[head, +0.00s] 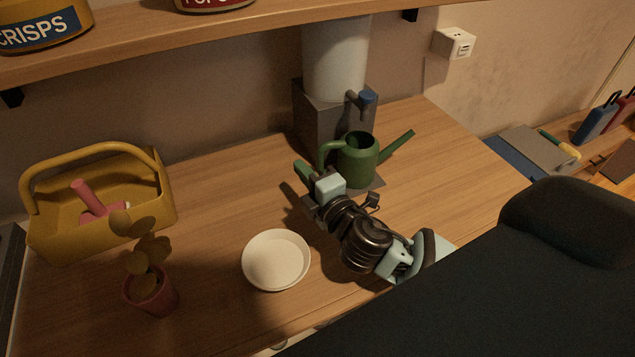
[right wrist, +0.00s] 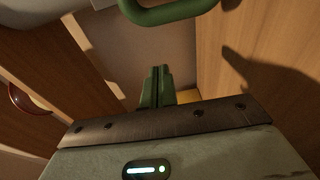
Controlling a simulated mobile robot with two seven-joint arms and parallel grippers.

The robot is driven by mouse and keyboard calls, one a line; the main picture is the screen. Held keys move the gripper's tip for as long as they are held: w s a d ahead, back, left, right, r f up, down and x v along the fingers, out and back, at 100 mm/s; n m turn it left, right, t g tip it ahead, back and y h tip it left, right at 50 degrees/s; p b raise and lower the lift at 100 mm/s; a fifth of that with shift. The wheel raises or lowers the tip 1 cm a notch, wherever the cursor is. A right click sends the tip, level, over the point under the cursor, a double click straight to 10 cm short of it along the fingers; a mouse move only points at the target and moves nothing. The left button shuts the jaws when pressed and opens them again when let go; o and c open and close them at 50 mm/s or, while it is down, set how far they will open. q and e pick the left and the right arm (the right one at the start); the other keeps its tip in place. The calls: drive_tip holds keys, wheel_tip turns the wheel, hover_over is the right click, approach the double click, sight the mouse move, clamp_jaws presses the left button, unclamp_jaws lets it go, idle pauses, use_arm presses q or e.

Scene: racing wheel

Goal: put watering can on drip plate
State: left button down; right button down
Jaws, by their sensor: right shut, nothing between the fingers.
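The green watering can (head: 357,162) stands upright at the foot of the dispenser, its spout pointing right and its handle left. Its base appears to rest on the dark grey drip plate (head: 377,184), of which only the front and right edge shows. My right gripper (head: 300,166) is shut and empty, just left of the can's handle and apart from it. In the right wrist view the closed green fingers (right wrist: 156,86) show with nothing between them, and part of the can's handle (right wrist: 170,12) shows above. My left gripper is not in view.
The dispenser (head: 335,60) with a blue tap (head: 367,98) stands behind the can. A white bowl (head: 276,260), a potted plant (head: 150,290) and a yellow caddy (head: 100,200) are to the left. A shelf (head: 130,45) overhangs the back. The wood right of the can is clear.

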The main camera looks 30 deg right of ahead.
sight(319, 155)
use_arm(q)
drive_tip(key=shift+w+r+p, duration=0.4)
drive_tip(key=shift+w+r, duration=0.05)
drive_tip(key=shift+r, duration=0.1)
use_arm(e)
drive_tip(key=w+d, duration=0.2)
drive_tip(key=d, duration=0.1)
drive_tip(key=shift+w+d, duration=0.15)
drive_tip(key=shift+d, duration=0.15)
drive_tip(key=shift+s+d, duration=0.2)
drive_tip(key=shift+d, duration=0.65)
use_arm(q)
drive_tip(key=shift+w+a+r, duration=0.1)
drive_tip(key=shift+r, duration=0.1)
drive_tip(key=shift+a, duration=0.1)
use_arm(e)
drive_tip(key=shift+a, duration=0.1)
